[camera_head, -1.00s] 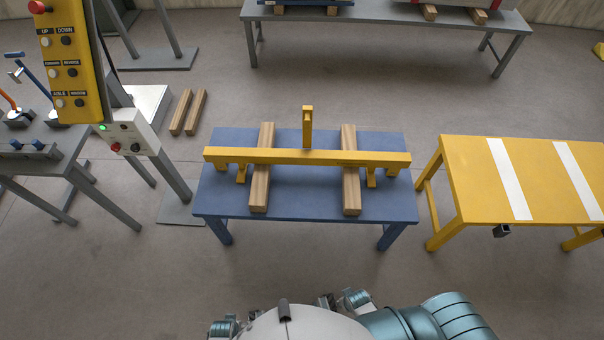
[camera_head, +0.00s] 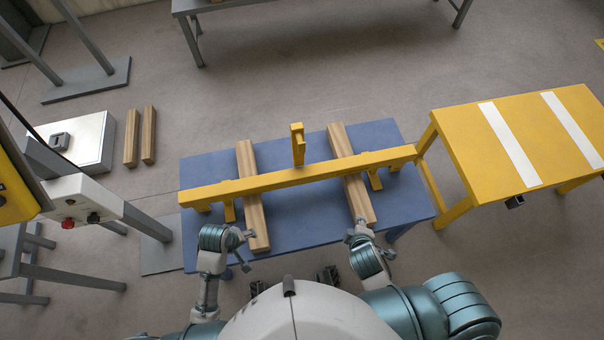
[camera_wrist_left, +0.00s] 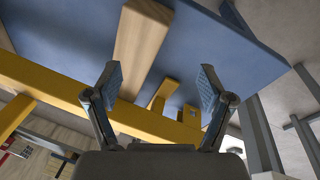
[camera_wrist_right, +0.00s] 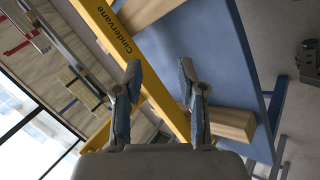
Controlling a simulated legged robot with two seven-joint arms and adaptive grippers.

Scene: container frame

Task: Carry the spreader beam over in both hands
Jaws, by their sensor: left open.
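The yellow spreader beam (camera_head: 285,178) lies across two wooden blocks on the blue table, with a short upright at its middle. My left gripper (camera_head: 243,238) is on the near side of the beam, by the front end of the left block. In the left wrist view its fingers are spread and empty, with the beam (camera_wrist_left: 155,122) beyond them. My right gripper (camera_head: 362,230) is near the front end of the right block, short of the beam. In the right wrist view its fingers are apart and empty; the beam (camera_wrist_right: 165,105), with dark lettering, shows between them.
The left block (camera_head: 255,215) and right block (camera_head: 355,190) rest on the blue table (camera_head: 305,225). A yellow table (camera_head: 465,135) with white stripes stands close at the right. A control pendant (camera_head: 80,198) and post stand at the left. Open floor lies beyond the blue table.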

